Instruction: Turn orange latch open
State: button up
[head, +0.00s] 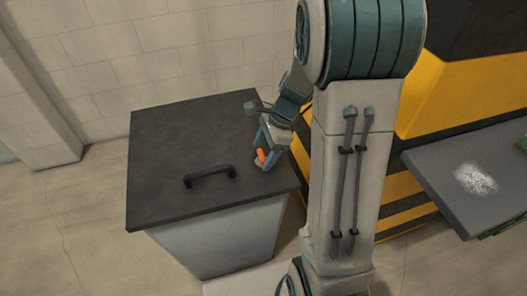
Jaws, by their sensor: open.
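The orange latch (261,155) is a small orange piece on a pale round base, on the right part of the dark lid (165,150) of a grey bin. My gripper (264,157) reaches down from my arm to the latch. Its bluish fingers are open, and the latch shows between or just beside them. I cannot tell whether a finger touches it. Part of the latch's base is hidden by the fingers.
A black bar handle (210,177) stands on the lid, left of the latch. A yellow and black striped machine (455,95) is behind my arm at right. A grey table (432,165) with a white powdery patch juts in at right. Bare floor lies left of the bin.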

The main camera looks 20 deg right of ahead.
jog(key=shift+f, duration=0.1)
jog(key=c, duration=1)
jog(key=shift+n, duration=0.4)
jog(key=n+g+p, duration=0.1)
jog(key=n, duration=0.2)
jog(key=shift+w+p, duration=0.1)
jog(key=shift+p, duration=0.3)
jog(key=n+g+p, duration=0.1)
jog(key=n, duration=0.1)
jog(key=n+h, duration=0.1)
jog(key=n, duration=0.1)
jog(key=shift+w+a+g+p, duration=0.15)
jog(key=shift+g+p, duration=0.25)
jog(key=n+g+h+p, duration=0.1)
jog(key=n, duration=0.4)
jog(key=shift+a, duration=0.1)
jog(key=shift+w+n+g+h+p, duration=0.1)
jog(key=shift+n+g+h+p, duration=0.2)
jog(key=shift+n+h+p, duration=1)
jog(key=shift+n+y+b, duration=0.3)
jog(key=shift+n+b, duration=0.4)
